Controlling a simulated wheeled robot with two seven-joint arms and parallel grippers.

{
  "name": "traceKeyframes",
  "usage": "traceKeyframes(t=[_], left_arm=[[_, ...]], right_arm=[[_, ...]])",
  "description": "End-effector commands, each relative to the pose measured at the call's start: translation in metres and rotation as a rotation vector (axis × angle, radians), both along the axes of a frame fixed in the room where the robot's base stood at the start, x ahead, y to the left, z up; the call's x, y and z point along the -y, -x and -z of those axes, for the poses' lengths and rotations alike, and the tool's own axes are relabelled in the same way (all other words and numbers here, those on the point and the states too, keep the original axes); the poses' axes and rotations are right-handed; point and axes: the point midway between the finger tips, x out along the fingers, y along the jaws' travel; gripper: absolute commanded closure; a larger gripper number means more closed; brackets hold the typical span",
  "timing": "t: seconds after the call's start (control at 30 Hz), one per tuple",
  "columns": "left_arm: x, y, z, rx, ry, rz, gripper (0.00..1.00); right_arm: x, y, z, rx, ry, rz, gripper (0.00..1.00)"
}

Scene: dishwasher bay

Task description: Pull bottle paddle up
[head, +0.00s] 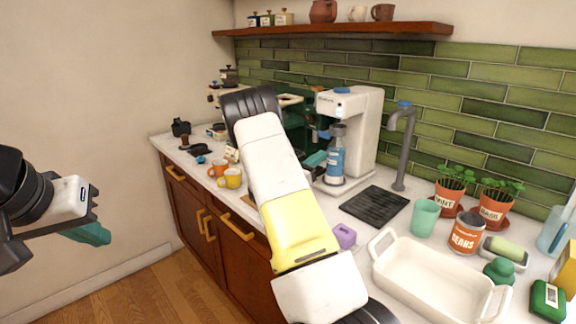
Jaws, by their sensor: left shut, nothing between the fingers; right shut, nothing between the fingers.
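A white drink machine (361,125) stands on the counter against the green tiles. A blue bottle (336,163) with a grey top stands upright at its front, under the head. A small blue part (323,134) shows just left of the bottle's top; I cannot tell whether it is the paddle. My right arm crosses the middle of the view and hides part of its own gripper. The teal fingertips of my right gripper (316,159) are shut and empty, close to the bottle's left side; contact cannot be told. My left gripper (92,233) is shut and empty, away from the counter at left.
A black drain mat (374,206) and grey tap (404,140) are right of the machine. A cream baking dish (430,280), bean can (466,234), green cup (424,217) and potted herbs (451,187) crowd the right. Orange and yellow mugs (231,178) stand left of my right arm.

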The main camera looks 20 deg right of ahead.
Motion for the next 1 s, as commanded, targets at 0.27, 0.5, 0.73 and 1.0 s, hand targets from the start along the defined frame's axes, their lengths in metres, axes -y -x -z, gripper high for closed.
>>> traceKeyframes(t=[0.27,0.5,0.73,1.0], left_arm=[[0.000,0.000,0.000,0.000,0.000,0.000,1.00],[0.000,0.000,0.000,0.000,0.000,0.000,1.00],[0.000,0.000,0.000,0.000,0.000,0.000,1.00],[0.000,0.000,0.000,0.000,0.000,0.000,1.00]], right_arm=[[0.001,0.000,-0.036,0.002,-0.002,0.000,1.00],[0.000,0.000,-0.040,-0.002,-0.001,0.000,1.00],[0.000,0.000,-0.042,-0.001,-0.002,0.001,1.00],[0.000,0.000,-0.081,0.005,0.000,0.000,1.00]])
